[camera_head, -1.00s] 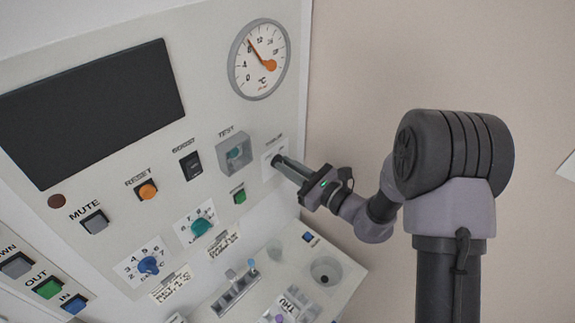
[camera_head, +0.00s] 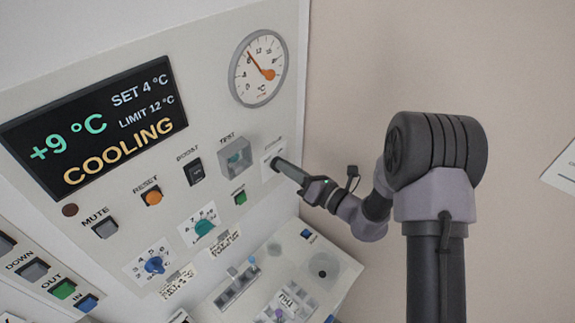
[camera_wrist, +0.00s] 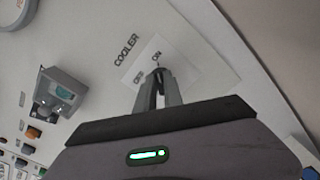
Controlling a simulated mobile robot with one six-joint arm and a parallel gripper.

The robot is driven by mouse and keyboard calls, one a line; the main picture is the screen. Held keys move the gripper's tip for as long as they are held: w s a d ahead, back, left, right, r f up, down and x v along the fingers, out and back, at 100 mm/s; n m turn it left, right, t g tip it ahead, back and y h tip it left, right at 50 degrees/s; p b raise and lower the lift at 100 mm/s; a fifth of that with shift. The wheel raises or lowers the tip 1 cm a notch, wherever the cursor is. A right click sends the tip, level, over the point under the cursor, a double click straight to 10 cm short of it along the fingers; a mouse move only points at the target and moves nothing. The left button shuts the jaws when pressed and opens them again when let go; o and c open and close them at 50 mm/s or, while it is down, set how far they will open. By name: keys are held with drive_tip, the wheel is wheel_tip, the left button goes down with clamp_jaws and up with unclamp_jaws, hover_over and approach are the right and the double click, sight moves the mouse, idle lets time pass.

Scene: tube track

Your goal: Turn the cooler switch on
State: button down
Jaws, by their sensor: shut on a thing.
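The cooler switch sits on a white plate (camera_wrist: 138,74) marked OFF and ON, under the word COOLER, at the right of the panel. In the wrist view my gripper (camera_wrist: 158,76) is shut at the switch, its fingertips over it and toward the ON side. The fingers hide most of the switch, so its lever hardly shows. In the head view my gripper (camera_head: 277,163) reaches the same plate (camera_head: 268,150) from the right. The display (camera_head: 100,125) is lit and reads +9 °C, SET 4 °C, LIMIT 12 °C and COOLING.
A round temperature dial (camera_head: 258,68) is above. Buttons and knobs fill the left of the panel. A lower shelf (camera_head: 335,290) with a round hole and a rack juts out below.

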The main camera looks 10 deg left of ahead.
drive_tip(key=shift+m, duration=0.3)
idle(0.4)
drive_tip(key=c, duration=1.5)
unclamp_jaws()
drive_tip(key=shift+o, duration=0.2)
drive_tip(key=shift+d, duration=0.1)
drive_tip(key=b+v, duration=0.2)
drive_tip(key=v, duration=1.5)
drive_tip(key=shift+s, duration=0.15)
